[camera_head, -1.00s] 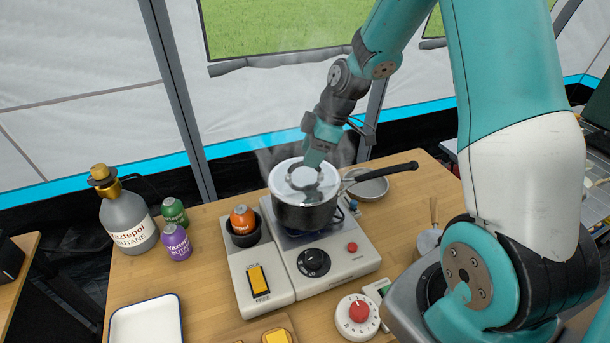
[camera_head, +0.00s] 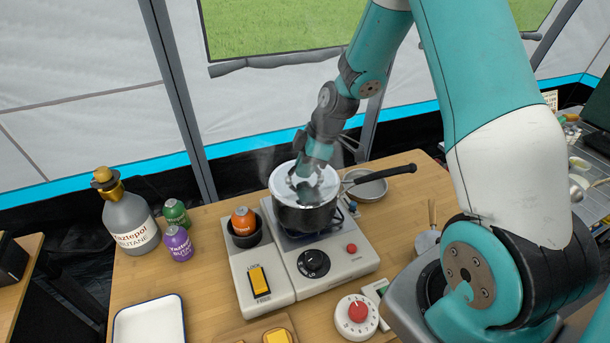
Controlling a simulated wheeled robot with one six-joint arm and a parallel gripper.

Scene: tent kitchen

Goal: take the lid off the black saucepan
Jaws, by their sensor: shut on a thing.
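The black saucepan (camera_head: 304,217) stands on the portable gas stove, its long handle pointing right. Its silvery lid (camera_head: 285,181) appears to lie on the pan's rim, and steam rises around it. My gripper (camera_head: 304,187) points down at the middle of the lid and is shut on the lid's grip there. The fingertips and the grip are small and partly hidden by my gripper's own body.
The stove (camera_head: 345,261) has a black dial and a red button. An orange canister (camera_head: 243,220) sits in its left side. A shallow metal bowl (camera_head: 371,190) lies behind the pan's handle. A white tray (camera_head: 150,322) is at front left; the wooden table (camera_head: 205,265) has bare room near it.

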